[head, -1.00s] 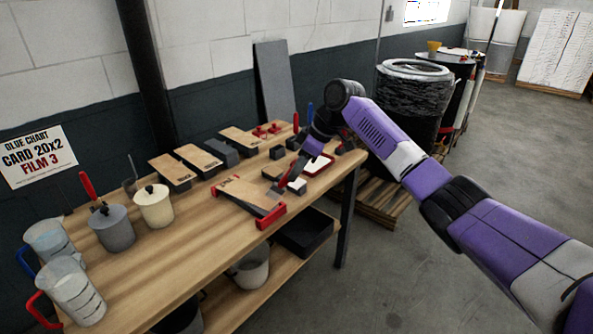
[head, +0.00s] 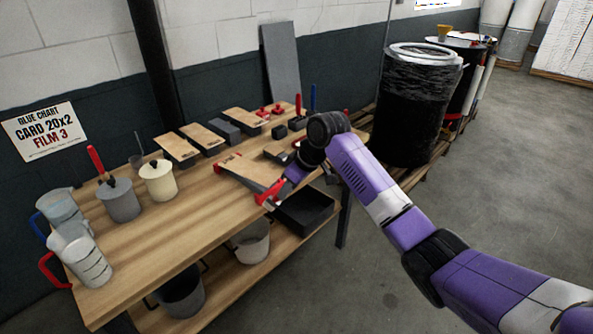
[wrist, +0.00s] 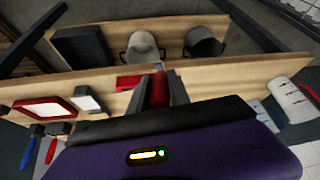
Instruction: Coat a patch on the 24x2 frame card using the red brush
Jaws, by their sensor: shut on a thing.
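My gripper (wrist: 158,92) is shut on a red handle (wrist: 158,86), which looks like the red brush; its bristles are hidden. In the head view my gripper (head: 284,187) is low at the front right of the table, beside the red end of a frame (head: 271,192). A tan card (head: 248,172) lies in that frame; its print is too small to read. I cannot tell whether the brush touches the card. In the wrist view a red frame end (wrist: 130,83) shows just left of the jaws. Several other tan cards on dark blocks (head: 178,149) stand along the back.
A grey pot (head: 118,202), a cream pot (head: 159,184) and clear jugs (head: 85,262) stand at the table's left. A black bin (head: 305,212) and buckets (head: 250,242) sit below. A wall sign (head: 44,131) reads "Glue Chart Card 20x2 Film 3". A wrapped drum (head: 415,105) stands right.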

